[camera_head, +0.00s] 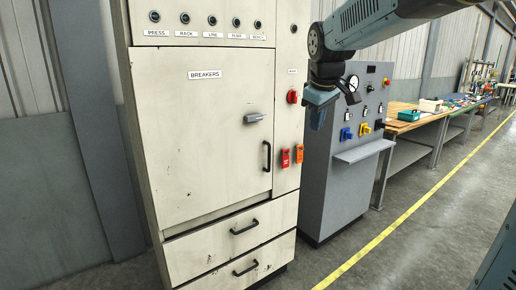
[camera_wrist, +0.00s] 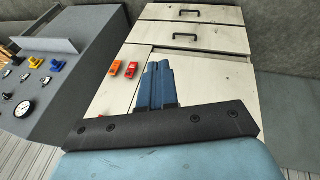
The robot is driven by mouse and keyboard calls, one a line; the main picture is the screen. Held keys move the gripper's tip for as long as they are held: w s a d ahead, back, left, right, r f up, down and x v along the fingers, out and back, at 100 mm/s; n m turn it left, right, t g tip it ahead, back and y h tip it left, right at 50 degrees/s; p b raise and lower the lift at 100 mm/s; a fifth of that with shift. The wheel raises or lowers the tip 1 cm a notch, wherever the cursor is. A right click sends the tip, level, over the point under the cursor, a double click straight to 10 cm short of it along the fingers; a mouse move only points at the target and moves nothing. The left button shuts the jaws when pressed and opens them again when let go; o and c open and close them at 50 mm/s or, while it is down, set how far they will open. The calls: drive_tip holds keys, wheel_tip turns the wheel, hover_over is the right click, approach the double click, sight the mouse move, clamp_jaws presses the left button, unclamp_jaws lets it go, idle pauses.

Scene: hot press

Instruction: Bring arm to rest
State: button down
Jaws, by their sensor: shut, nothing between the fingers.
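My gripper (camera_head: 317,118) hangs from my raised arm at the upper middle of the head view, in front of the gap between the cream cabinet and the grey console. In the wrist view its blue fingers (camera_wrist: 157,84) are pressed together with nothing between them. The fingers appear over the cabinet front in that view. I cannot tell their exact distance from the cabinet.
The cream cabinet (camera_head: 210,150) has a closed BREAKERS door, two drawers, and red (camera_head: 285,158) and orange (camera_head: 299,154) tags. The grey console (camera_head: 335,190) carries a shelf, knobs and a gauge. Workbenches (camera_head: 410,125) stand right; floor (camera_head: 430,230) beyond the yellow line is clear.

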drive_tip(key=s+d+f+m, duration=0.2)
drive_tip(key=s+f+m, duration=0.1)
drive_tip(key=s, duration=0.5)
drive_tip(key=s+d+f+m, duration=0.2)
drive_tip(key=s+d, duration=0.1)
drive_tip(key=s, duration=0.5)
drive_tip(key=s+d+f+m, duration=0.3)
drive_tip(key=s, duration=0.5)
drive_tip(key=shift+s+f+m+t, duration=0.15)
drive_tip(key=shift+f+m+t, duration=0.15)
drive_tip(key=shift+f+t, duration=0.1)
drive_tip(key=c, duration=1.8)
unclamp_jaws()
drive_tip(key=shift+c, duration=0.2)
